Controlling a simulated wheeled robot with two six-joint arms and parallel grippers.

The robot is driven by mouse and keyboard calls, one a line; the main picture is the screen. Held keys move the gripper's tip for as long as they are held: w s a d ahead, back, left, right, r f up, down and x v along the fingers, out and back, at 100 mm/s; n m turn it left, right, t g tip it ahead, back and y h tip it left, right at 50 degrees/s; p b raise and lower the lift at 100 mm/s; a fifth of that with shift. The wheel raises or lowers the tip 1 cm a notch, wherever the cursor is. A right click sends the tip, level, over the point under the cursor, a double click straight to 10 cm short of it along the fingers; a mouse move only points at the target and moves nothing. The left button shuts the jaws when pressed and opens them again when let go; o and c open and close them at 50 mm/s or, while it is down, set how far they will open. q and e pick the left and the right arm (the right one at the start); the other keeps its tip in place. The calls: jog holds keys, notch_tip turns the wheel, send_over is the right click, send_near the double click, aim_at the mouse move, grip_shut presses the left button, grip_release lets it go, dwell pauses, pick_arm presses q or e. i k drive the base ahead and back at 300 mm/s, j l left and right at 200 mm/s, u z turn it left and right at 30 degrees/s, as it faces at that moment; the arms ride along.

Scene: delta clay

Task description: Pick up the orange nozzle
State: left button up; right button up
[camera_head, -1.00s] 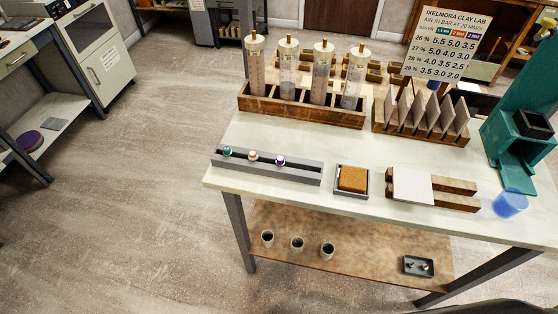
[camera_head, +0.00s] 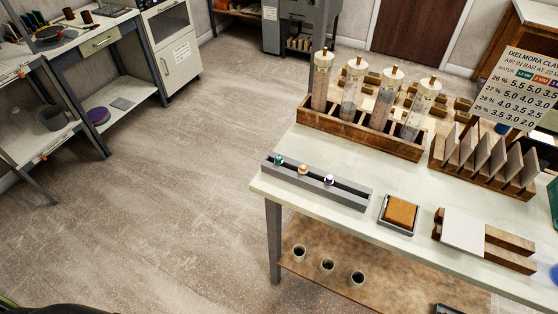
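The orange nozzle (camera_head: 303,169) sits in a grey rack (camera_head: 347,193) near the table's left front edge. It is the middle one of three small nozzles, between a green nozzle (camera_head: 278,160) on its left and a purple nozzle (camera_head: 329,180) on its right. Neither of my grippers shows in the head view. A dark rounded shape at the bottom left edge is too cropped to tell.
The white table (camera_head: 300,196) also carries a wooden rack (camera_head: 360,133) of clear cylinders, a sponge tray (camera_head: 398,214), a white tile (camera_head: 463,232) on wooden bars and a slotted rack (camera_head: 483,169). Cups stand on the lower shelf (camera_head: 320,246). Floor to the left is clear.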

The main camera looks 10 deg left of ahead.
aim_at(302, 170)
jog(key=j+z, duration=0.1)
jog(key=z, duration=0.3)
jog(key=k+j+z, duration=0.1)
jog(key=z, duration=0.35)
jog(key=k+z, duration=0.1)
jog(key=z, duration=0.3)
jog(key=k+j+z, duration=0.1)
jog(key=z, duration=0.35)
jog(key=k, duration=0.25)
